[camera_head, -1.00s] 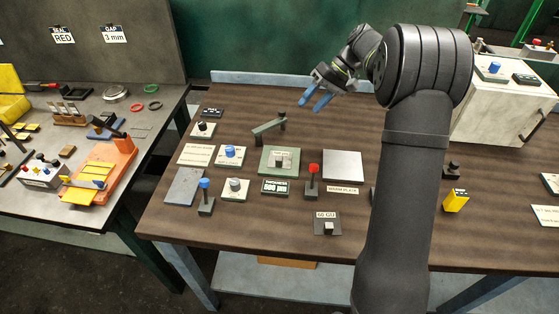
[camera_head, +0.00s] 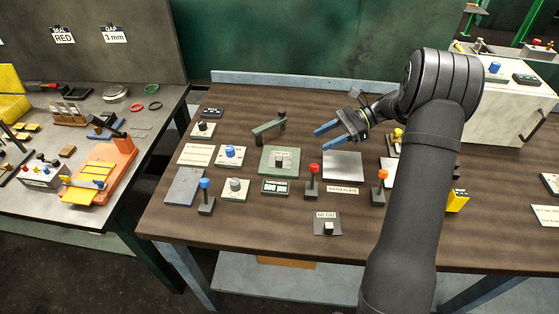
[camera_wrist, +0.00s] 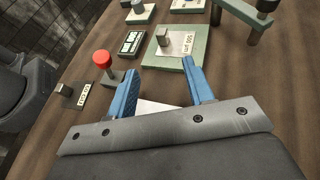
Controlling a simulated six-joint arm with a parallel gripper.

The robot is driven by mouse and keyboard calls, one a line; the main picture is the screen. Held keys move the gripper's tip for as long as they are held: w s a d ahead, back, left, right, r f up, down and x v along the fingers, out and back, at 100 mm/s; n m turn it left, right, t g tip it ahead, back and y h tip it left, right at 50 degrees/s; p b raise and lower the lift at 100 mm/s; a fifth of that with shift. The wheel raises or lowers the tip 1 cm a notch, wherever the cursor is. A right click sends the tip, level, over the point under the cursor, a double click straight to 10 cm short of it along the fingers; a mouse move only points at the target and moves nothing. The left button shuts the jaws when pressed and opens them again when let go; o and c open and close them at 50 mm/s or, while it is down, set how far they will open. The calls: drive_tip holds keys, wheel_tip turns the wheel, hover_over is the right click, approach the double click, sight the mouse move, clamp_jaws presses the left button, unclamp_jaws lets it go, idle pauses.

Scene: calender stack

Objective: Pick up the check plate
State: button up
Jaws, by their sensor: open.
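No label that I can read says "check plate". A green plate (camera_head: 268,168) with a grey upright grip block stands mid-table; in the wrist view the same green plate (camera_wrist: 160,62) carries a tag like "500 µm". A dark plate (camera_head: 318,232) with a small grip block and a "60 GU" tag lies near the front edge; this dark plate (camera_wrist: 67,100) is at the left in the wrist view. My gripper (camera_head: 320,140) is open and empty above the bench, over the back left of a bare silver plate (camera_head: 343,168). Its blue fingers (camera_wrist: 158,66) point toward the green plate.
A red-knobbed post (camera_head: 312,178) stands between the green and silver plates. An orange-knobbed post (camera_head: 380,184) is to the right. A green bridge-shaped bar (camera_head: 268,128) stands behind the green plate. A display box (camera_head: 275,187) lies in front of it. Bare wood lies along the front.

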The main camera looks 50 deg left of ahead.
approach(280, 158)
drive_tip(key=x, duration=0.5)
drive_tip(key=shift+d+f, duration=0.2)
drive_tip(key=shift+d, duration=0.05)
drive_tip(key=shift+x, duration=2.65)
drive_tip(key=shift+w+a+f, duration=0.15)
drive_tip(key=shift+a, duration=0.05)
clamp_jaws()
